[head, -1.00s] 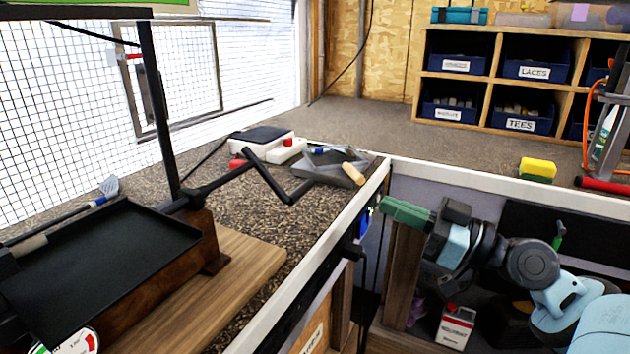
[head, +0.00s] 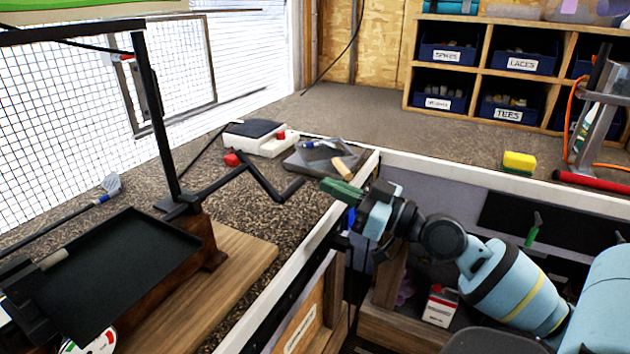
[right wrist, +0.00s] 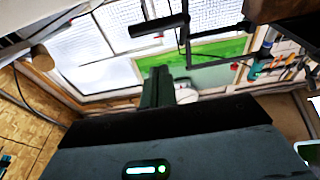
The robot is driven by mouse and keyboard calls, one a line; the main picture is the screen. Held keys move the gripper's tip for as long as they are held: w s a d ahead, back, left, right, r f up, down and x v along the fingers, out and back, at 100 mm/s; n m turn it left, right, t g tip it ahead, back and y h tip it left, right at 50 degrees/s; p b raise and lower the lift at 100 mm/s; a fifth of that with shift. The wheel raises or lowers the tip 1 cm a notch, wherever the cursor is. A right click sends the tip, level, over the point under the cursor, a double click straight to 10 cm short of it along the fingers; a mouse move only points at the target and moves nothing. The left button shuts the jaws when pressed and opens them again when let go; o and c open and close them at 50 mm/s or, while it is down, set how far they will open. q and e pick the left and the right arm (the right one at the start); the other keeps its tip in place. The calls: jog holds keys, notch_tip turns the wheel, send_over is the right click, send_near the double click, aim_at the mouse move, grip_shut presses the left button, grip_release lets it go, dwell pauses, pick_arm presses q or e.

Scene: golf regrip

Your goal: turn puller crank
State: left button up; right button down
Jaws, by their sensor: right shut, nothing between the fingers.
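The puller crank (head: 262,178) is a thin black bent bar with an end grip. It sticks out to the right from the puller's wooden block (head: 205,238) over the speckled bench top. My right gripper (head: 326,187) has green fingers, which are shut and empty. It is just right of the crank's end grip, over the bench's white front edge, with a small gap between them in the picture. The green fingers also show in the right wrist view (right wrist: 157,88), with black bars beyond them. My left gripper is not in view.
A black tray (head: 110,262) lies left of the crank. A black upright post (head: 157,115) stands behind it. A grey tray with small tools (head: 322,158) and a white box with a dark top (head: 255,134) lie behind the crank. A yellow sponge (head: 519,161) is at right.

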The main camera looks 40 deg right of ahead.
aim_at(304, 217)
jog(key=w, duration=0.1)
jog(key=w+a+f, duration=0.1)
jog(key=w, duration=0.1)
jog(key=shift+a, duration=0.2)
jog(key=shift+w+a+f, duration=0.25)
jog(key=shift+w+f, duration=0.25)
jog(key=shift+w, duration=0.2)
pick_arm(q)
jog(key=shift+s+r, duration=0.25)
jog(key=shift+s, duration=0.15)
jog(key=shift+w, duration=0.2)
